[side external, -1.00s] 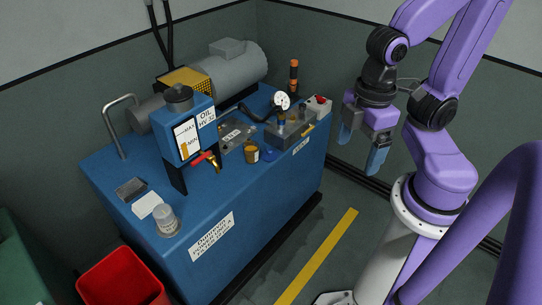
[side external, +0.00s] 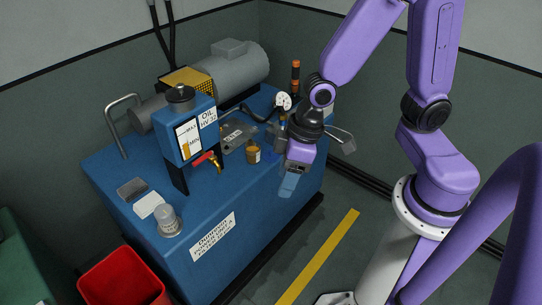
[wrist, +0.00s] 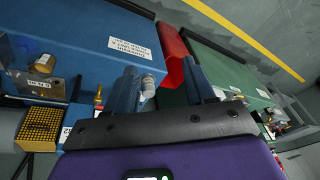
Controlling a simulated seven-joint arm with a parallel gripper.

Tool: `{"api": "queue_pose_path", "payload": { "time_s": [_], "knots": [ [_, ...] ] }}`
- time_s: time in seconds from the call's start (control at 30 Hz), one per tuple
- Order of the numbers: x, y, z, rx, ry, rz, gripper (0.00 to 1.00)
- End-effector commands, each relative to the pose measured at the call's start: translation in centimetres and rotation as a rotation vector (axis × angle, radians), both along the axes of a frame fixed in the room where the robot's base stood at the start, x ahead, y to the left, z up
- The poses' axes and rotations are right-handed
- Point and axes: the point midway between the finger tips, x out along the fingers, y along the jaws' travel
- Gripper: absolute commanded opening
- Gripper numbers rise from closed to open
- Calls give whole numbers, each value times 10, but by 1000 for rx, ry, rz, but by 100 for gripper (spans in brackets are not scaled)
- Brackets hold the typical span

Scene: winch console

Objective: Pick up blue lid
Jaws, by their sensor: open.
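The blue lid (side external: 270,156) is a small, dark blue disc lying on the blue console top, right of the amber jar (side external: 253,154). My gripper (side external: 287,187) is at the console's right front edge, close to the lid and nearer the camera. In the wrist view my gripper (wrist: 162,84) shows two blue fingers spread apart with nothing held between them.
The oil reservoir (side external: 186,132) with its red-handled tap (side external: 207,160) stands left of the jar. The gauge (side external: 283,101) and grey valve block are behind my gripper. The console's front top is largely clear.

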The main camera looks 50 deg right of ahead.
Motion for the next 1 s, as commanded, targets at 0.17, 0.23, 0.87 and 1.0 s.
{"api": "queue_pose_path", "payload": {
  "time_s": [0.17, 0.23, 0.87, 1.0],
  "knots": [
    [52, 10, -44, 61, -54, -208, 54],
    [72, 9, -61, 82, -86, -286, 54],
    [182, -102, -197, 133, -527, -888, 54],
    [180, -140, -217, 112, -652, -965, 54]
  ]
}}
